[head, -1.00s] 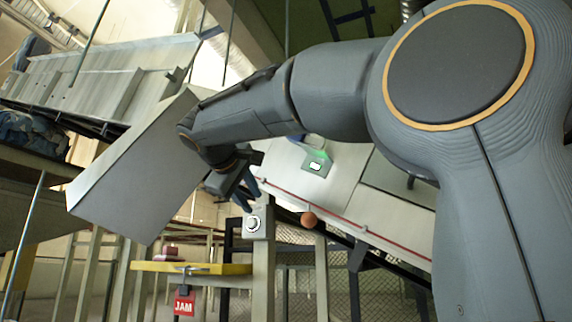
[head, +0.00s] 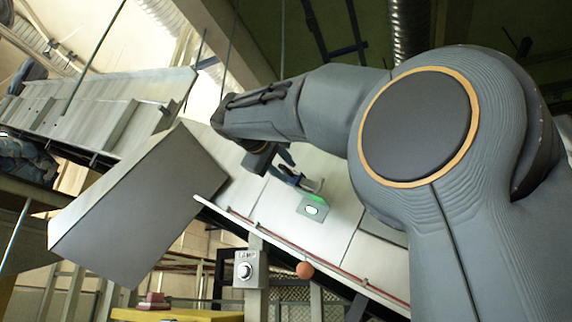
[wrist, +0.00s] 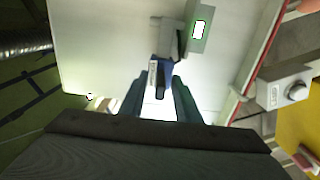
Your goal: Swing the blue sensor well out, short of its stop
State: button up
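The blue sensor (head: 289,176) sits over the pale sloping conveyor bed, beside a grey-green box (head: 316,208) with a lit window. In the wrist view the blue sensor (wrist: 161,74) is between the tips of my gripper's two teal fingers (wrist: 161,88). A grey bracket links it towards the lit box (wrist: 199,30). My gripper (head: 285,164) is at the sensor in the head view, partly hidden by my arm. The fingers stand apart around the sensor; I cannot tell whether they touch it. The sensor's stop cannot be made out.
A red-edged rail (head: 345,262) runs along the bed's lower side. A lamp box with a round knob (head: 246,269) and an orange ball (head: 305,269) are below it. A large grey panel (head: 135,210) slants at left. A yellow shelf (head: 180,315) is lower left.

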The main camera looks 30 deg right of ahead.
jog(key=shift+w+d, duration=0.3)
jog(key=shift+d, duration=0.1)
grip_shut()
